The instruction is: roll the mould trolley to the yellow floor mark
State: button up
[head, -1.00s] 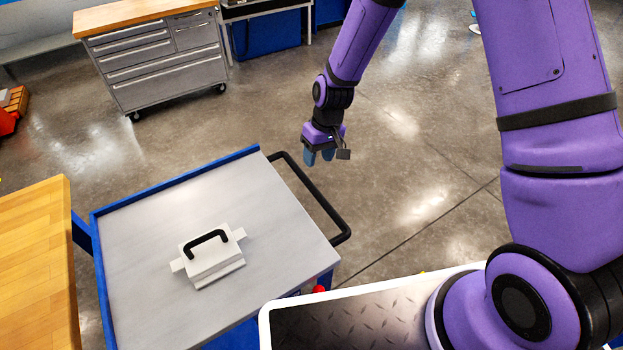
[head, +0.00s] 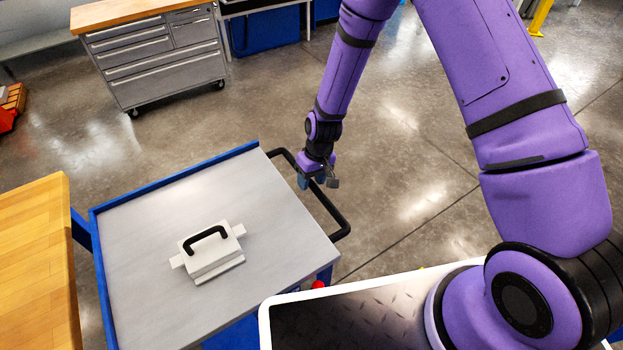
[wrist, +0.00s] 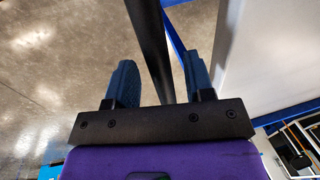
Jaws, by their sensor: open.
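The mould trolley (head: 130,225) has a grey top with a blue rim and stands at the lower left in the head view. A white mould (head: 212,262) with a black handle sits on its top. The trolley's black push bar (head: 335,212) sticks out at its right side. My gripper (head: 304,184) is at this bar. In the wrist view the bar (wrist: 150,45) runs between the two blue fingers of my gripper (wrist: 157,82), which are apart. The bar looks clear of both fingers. I see no yellow floor mark for certain.
A wooden bench (head: 35,265) stands close left of the trolley. A grey drawer cabinet (head: 160,62) on castors is at the back. A red knob (head: 318,285) is at the trolley's near corner. The floor right of the bar is clear. A yellow post (head: 541,17) is at the top right.

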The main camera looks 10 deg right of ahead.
jog(key=shift+c, duration=0.3)
grip_shut()
jog(key=w+d, duration=0.6)
jog(key=d, duration=0.9)
jog(key=w+d, duration=0.6)
jog(key=d, duration=0.9)
jog(key=w+d, duration=0.7)
jog(key=d, duration=0.8)
jog(key=shift+d, duration=0.4)
jog(key=shift+o, duration=0.3)
grip_release()
notch_tip(320, 180, up, 11)
jog(key=d, duration=0.2)
jog(key=shift+w+f, duration=0.2)
jog(key=shift+w, duration=0.2)
